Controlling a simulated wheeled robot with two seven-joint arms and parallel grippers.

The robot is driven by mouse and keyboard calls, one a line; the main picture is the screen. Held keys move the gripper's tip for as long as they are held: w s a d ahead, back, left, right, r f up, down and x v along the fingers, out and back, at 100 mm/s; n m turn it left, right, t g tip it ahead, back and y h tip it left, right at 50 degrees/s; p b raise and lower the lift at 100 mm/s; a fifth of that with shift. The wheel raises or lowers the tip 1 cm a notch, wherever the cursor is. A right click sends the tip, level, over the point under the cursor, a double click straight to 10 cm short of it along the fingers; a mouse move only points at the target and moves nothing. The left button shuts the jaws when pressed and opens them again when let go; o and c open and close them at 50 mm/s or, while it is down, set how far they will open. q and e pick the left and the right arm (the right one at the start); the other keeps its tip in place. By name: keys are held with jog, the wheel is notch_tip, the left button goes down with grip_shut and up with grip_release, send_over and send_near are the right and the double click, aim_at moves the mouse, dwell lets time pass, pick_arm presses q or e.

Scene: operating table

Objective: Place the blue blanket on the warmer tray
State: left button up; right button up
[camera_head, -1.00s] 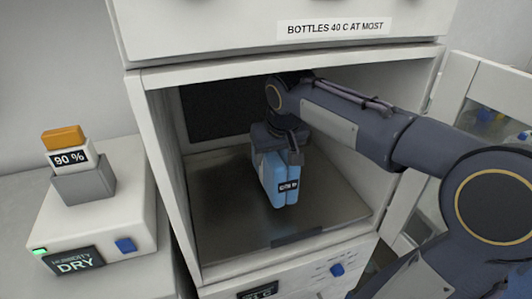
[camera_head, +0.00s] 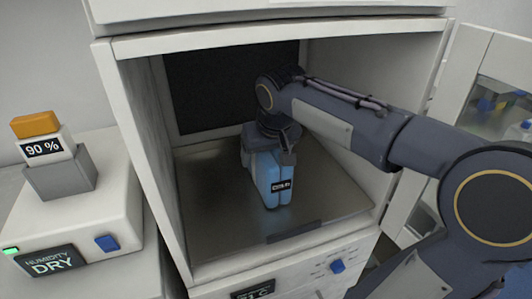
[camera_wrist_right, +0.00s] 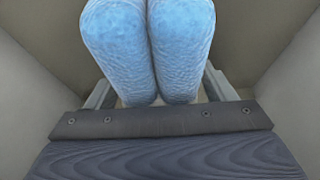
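The blue blanket (camera_head: 264,182) is a folded light-blue bundle with a small dark label on its front. It is upright inside the open warmer, over the metal warmer tray (camera_head: 225,235). My right gripper (camera_head: 272,150) reaches in from the right and is shut on the blanket's upper part. In the right wrist view the blanket (camera_wrist_right: 150,45) shows as two rounded blue folds between the fingers. I cannot tell whether its bottom touches the tray. My left gripper is not in view.
The warmer's side walls (camera_head: 150,150) and top edge closely surround my right arm. Its open door (camera_head: 460,85) stands at the right. On the left, a white humidity unit (camera_head: 120,205) reads DRY and carries stacked blocks (camera_head: 45,150). The tray is bare around the blanket.

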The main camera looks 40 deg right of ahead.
jog(key=shift+r, duration=0.1)
jog(key=shift+r, duration=0.3)
jog(key=p+v, duration=0.1)
jog(key=v, duration=0.4)
jog(key=shift+p, duration=0.3)
jog(key=s+a, duration=0.3)
jog(key=s, duration=0.8)
jog(key=shift+s+a+f+b, duration=0.2)
jog(key=shift+a+f+b, duration=0.1)
jog(key=shift+b, duration=0.1)
